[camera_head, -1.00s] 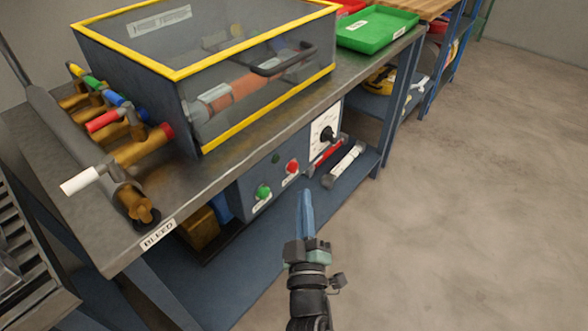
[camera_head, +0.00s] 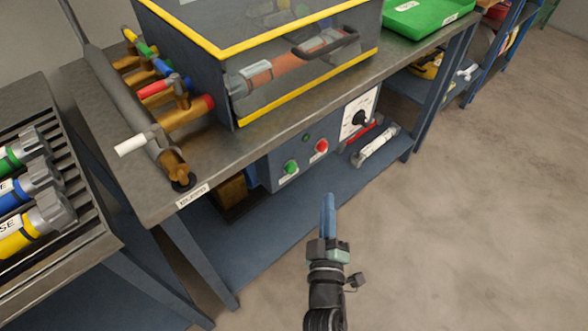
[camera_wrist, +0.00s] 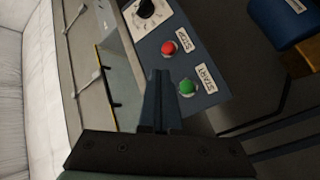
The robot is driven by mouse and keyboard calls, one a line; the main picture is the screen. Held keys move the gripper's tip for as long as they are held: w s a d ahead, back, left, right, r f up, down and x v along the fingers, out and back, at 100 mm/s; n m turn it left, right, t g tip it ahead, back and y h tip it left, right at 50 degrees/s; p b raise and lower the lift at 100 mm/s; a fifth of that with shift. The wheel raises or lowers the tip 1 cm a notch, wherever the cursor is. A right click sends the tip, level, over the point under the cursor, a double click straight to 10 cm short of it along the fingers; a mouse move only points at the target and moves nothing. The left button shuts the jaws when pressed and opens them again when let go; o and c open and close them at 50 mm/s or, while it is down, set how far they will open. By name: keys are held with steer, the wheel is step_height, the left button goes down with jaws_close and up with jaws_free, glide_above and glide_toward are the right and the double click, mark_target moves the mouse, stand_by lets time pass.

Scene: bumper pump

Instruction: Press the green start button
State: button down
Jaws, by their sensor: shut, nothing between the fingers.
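The green start button (camera_head: 291,167) is on the front of a blue-grey control box (camera_head: 272,172) under the workbench top. In the wrist view the green button (camera_wrist: 187,87) sits beside a START label, just right of my fingertips. My gripper (camera_head: 328,199) is shut and empty. In the head view it is in front of the box, lower right of the button, apart from it. In the wrist view the closed fingers (camera_wrist: 160,76) point toward the panel.
A red stop button (camera_head: 321,146) and a dial (camera_head: 360,118) are right of the green one. The bench edge overhangs the box. A yellow-edged clear enclosure (camera_head: 305,81) and a manifold with coloured handles (camera_head: 170,165) stand on the bench. Open floor lies right.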

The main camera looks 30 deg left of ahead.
mark_target(297, 166)
steer(key=w+a+b, duration=0.2)
steer(key=a+b, duration=0.3)
steer(key=a, duration=0.2)
steer(key=shift+w+a, duration=0.2)
steer(key=shift+w, duration=0.15)
stand_by(1.7)
steer(key=shift+w+a+b, duration=0.15)
steer(key=shift+a+b, duration=0.15)
steer(key=shift+a, duration=0.1)
steer(key=shift+w+a+b, duration=0.15)
steer(key=shift+a+b, duration=0.35)
stand_by(0.6)
steer(key=shift+r, duration=0.1)
steer(key=shift+s+d+p, duration=0.35)
steer(key=shift+d+p, duration=0.55)
steer(key=shift+p, duration=0.05)
